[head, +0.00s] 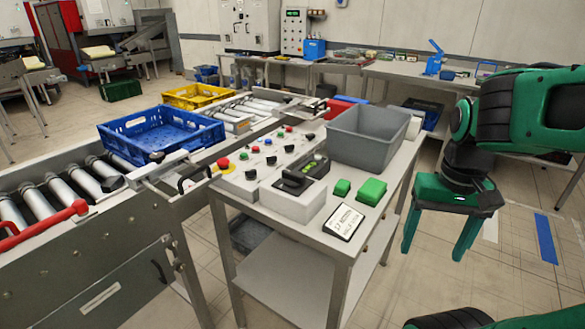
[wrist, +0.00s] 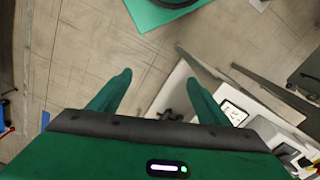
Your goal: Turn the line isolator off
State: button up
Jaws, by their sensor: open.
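A control panel with several coloured buttons and black knobs stands on the metal table in the middle of the head view. A black switch handle (head: 293,182) sits on a light grey box (head: 292,203) at the panel's near end; it looks like the line isolator, but I cannot read a label or its position. A red mushroom button (head: 223,163) on yellow is at the panel's left edge. My gripper (head: 433,250) is open and empty, pointing down to the right of the table, apart from the panel. Its fingers also show in the wrist view (wrist: 158,80), over the floor beside the table.
A grey bin (head: 368,137), green blocks (head: 371,191) and a label card (head: 343,221) share the tabletop (head: 318,232). The roller conveyor with a blue crate (head: 165,138) and a yellow crate (head: 195,96) lies left. The floor around my gripper is open.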

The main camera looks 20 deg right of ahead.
jog(key=w+a+r, duration=0.1)
jog(key=w+r, duration=0.3)
jog(key=w, duration=0.4)
jog(key=m, duration=0.4)
send_near(293, 172)
notch_tip(293, 172, down, 9)
jog(key=shift+r, duration=0.15)
